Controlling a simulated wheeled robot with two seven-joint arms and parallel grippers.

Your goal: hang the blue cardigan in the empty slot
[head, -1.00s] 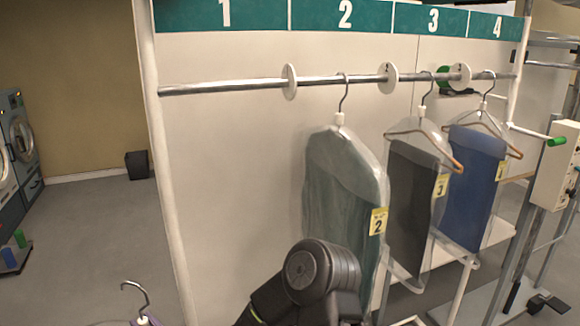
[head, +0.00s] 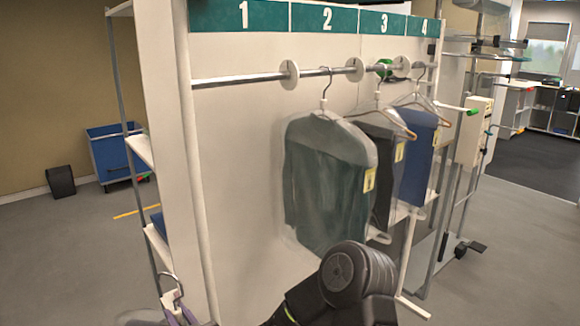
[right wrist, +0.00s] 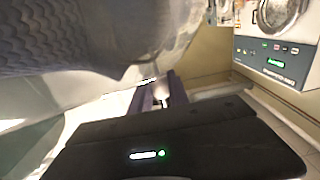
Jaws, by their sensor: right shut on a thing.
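My right gripper (head: 178,312) is at the bottom left of the head view, shut on the neck of a hanger whose metal hook (head: 170,278) points up. In the right wrist view its purple fingers (right wrist: 160,95) are close together, and blue-grey knit cloth (right wrist: 65,45), seemingly the bagged blue cardigan, hangs close by. Most of the cardigan is out of the head view. The rail (head: 235,78) has a bare stretch under sign 1 (head: 243,16), left of the first white disc (head: 289,74). The held hook is well below the rail. My left gripper is not in view.
A bagged dark green garment (head: 325,190) hangs under sign 2, with a dark grey one (head: 380,175) and a blue one (head: 417,155) to its right. A white upright (head: 192,180) bounds the rail's left end. A blue bin (head: 115,155) stands behind left.

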